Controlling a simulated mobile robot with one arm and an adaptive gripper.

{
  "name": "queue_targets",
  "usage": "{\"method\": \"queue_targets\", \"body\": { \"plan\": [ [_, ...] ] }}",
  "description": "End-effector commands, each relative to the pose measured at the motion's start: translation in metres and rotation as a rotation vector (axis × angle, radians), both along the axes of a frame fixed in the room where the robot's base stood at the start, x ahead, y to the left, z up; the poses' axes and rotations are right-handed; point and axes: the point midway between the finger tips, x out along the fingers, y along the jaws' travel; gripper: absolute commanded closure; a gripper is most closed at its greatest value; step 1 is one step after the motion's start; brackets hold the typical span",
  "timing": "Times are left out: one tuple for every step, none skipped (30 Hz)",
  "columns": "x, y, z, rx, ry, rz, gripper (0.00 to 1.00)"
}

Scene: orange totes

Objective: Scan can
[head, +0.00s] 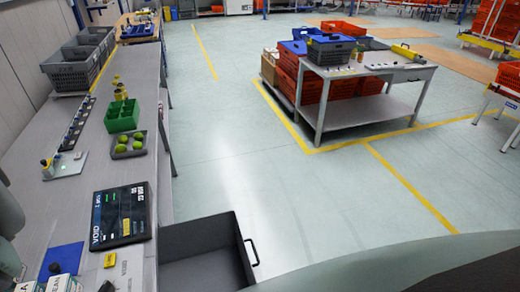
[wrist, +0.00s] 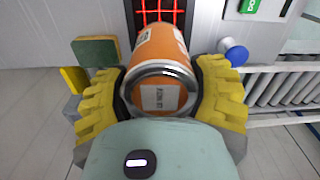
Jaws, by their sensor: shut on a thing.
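An orange can (wrist: 165,52) with a metal rim and a white label on its end is in the wrist view. My gripper (wrist: 165,92) is shut around it, with a yellow ribbed finger on each side. A dark panel with glowing red lines (wrist: 160,12) is just beyond the can, partly hidden by it. I cannot tell whether the can touches this panel. I do not make out the gripper or the held can in the head view.
In the wrist view, a green-and-tan block (wrist: 96,50) is left and a blue round knob (wrist: 237,55) right; rollers (wrist: 285,88) lie beyond. The head view shows a long bench with a dark screen (head: 121,214), a green box (head: 122,116) and an open drawer (head: 205,255).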

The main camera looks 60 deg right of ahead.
Motion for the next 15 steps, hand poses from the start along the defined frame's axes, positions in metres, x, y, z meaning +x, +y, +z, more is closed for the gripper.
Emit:
{"method": "queue_targets", "body": {
  "plan": [
    [-0.001, 0.0, -0.001, 0.0, -0.001, 0.011, 0.81],
    [-0.001, 0.0, -0.003, 0.001, -0.002, 0.016, 0.81],
    [-0.001, 0.001, -0.005, 0.001, -0.003, 0.018, 0.81],
    [-0.002, 0.001, -0.006, 0.002, -0.003, 0.019, 0.81],
    [-0.001, 0.001, -0.008, 0.002, -0.003, 0.018, 0.81],
    [-0.001, 0.001, -0.011, 0.002, -0.003, 0.018, 0.81],
    [-0.001, 0.001, -0.014, 0.002, -0.003, 0.018, 0.81],
    [-0.002, 0.001, -0.016, 0.002, -0.003, 0.018, 0.81],
    [-0.002, 0.002, -0.021, 0.002, -0.002, 0.018, 0.81],
    [-0.002, 0.002, -0.024, 0.002, -0.002, 0.018, 0.81],
    [-0.002, 0.002, -0.028, 0.002, -0.002, 0.018, 0.81],
    [-0.002, 0.002, -0.033, 0.001, -0.002, 0.018, 0.81],
    [-0.002, 0.002, -0.037, 0.001, -0.002, 0.017, 0.81],
    [-0.002, 0.002, -0.04, 0.002, -0.002, 0.017, 0.81],
    [-0.002, 0.002, -0.046, 0.002, -0.002, 0.017, 0.81]
  ]
}}
